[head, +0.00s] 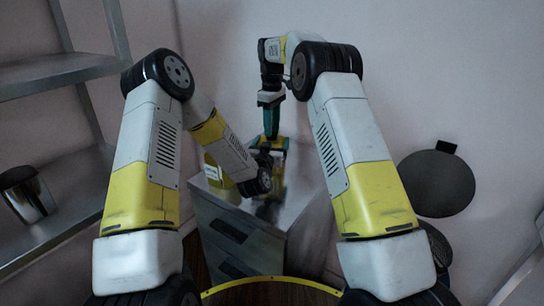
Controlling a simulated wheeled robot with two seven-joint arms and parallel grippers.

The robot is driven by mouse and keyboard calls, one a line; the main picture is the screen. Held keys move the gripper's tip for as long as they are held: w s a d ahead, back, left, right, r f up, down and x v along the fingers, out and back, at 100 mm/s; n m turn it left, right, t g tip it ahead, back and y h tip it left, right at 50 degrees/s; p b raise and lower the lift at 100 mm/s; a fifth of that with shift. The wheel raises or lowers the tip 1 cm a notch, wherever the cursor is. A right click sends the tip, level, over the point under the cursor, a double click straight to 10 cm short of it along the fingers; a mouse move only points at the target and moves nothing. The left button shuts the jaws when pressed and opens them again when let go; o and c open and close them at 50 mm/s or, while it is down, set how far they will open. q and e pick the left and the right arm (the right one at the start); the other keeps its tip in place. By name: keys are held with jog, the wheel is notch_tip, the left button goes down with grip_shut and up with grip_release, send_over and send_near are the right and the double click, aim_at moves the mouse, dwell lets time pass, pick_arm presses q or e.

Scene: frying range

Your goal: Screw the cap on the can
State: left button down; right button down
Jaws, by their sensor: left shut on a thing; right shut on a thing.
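A yellow can (216,177) with a pale label stands on the steel cabinet, partly hidden behind my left forearm. My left gripper (265,158) is at the cabinet top beside the can, shut; its fingers are mostly hidden by my own wrist. My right gripper (271,132) points straight down from above, to the right of the can's visible part, and is shut. The cap is too small and covered to make out between its fingertips. I cannot tell whether cap and can touch.
The steel cabinet (238,240) has dark drawer handles and a narrow top with little free room. Metal shelves (55,75) stand at the left, with a shiny metal pot (27,193) on the lower one. A dark round pan (436,184) hangs on the right wall.

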jog(key=m, duration=1.3)
jog(key=shift+m, duration=0.4)
jog(key=m, duration=0.6)
jog(key=shift+m, duration=0.3)
jog(key=m, duration=0.6)
jog(key=shift+f, duration=0.1)
jog(key=c, duration=0.8)
grip_release()
jog(key=shift+r, duration=3.75)
